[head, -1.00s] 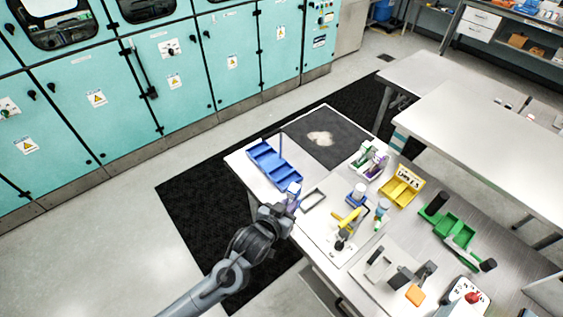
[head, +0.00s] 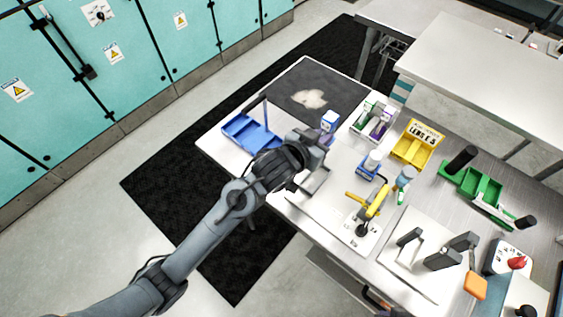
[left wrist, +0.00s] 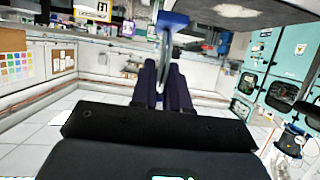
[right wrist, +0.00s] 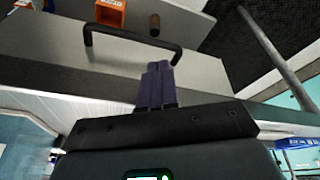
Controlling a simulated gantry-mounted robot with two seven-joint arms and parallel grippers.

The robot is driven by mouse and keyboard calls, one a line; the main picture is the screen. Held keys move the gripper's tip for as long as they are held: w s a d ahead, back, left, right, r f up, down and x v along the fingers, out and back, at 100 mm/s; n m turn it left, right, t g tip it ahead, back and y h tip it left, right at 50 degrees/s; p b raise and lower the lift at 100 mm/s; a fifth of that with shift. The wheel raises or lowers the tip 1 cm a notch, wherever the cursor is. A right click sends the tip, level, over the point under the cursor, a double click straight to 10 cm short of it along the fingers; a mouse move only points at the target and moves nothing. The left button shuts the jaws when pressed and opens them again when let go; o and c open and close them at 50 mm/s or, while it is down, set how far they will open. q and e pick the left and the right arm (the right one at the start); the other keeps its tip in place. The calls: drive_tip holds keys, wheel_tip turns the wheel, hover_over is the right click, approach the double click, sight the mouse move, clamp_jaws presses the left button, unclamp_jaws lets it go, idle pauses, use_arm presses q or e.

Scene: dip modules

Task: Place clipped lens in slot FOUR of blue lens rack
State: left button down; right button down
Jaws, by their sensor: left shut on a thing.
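My left gripper (head: 322,143) is shut on the clipped lens (head: 329,121), whose blue-and-white clip stands above the fingers in the head view. In the left wrist view the blue clip block (left wrist: 172,20) and the lens (left wrist: 165,50), seen nearly edge-on, show at the fingertips (left wrist: 165,75). The blue lens rack (head: 250,134) lies on the table's left side, left of the gripper and apart from it. My left arm hides part of its right end, and I cannot read slot numbers.
A dark mat (head: 312,90) with a pale patch lies at the back. A white-green-purple rack (head: 374,120), a yellow rack (head: 416,146), a green rack (head: 478,187) and a yellow-handled clamp (head: 371,205) stand to the right. A thin post rises by the blue rack.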

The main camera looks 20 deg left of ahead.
use_arm(q)
drive_tip(key=shift+f, duration=0.1)
drive_tip(key=shift+s+a+f+b, duration=0.2)
drive_tip(key=shift+s+a+f, duration=0.1)
drive_tip(key=shift+a+f, duration=1.5)
drive_tip(key=shift+s+a+f+b, duration=0.2)
drive_tip(key=shift+s+a+f, duration=0.05)
drive_tip(key=shift+a+f, duration=1.55)
drive_tip(key=shift+s+a+f+b, duration=0.2)
drive_tip(key=shift+s+a+f, duration=0.1)
drive_tip(key=shift+a+f, duration=1.5)
drive_tip(key=shift+a, duration=0.1)
drive_tip(key=c, duration=1.6)
unclamp_jaws()
drive_tip(key=shift+f, duration=0.1)
drive_tip(key=o, duration=0.5)
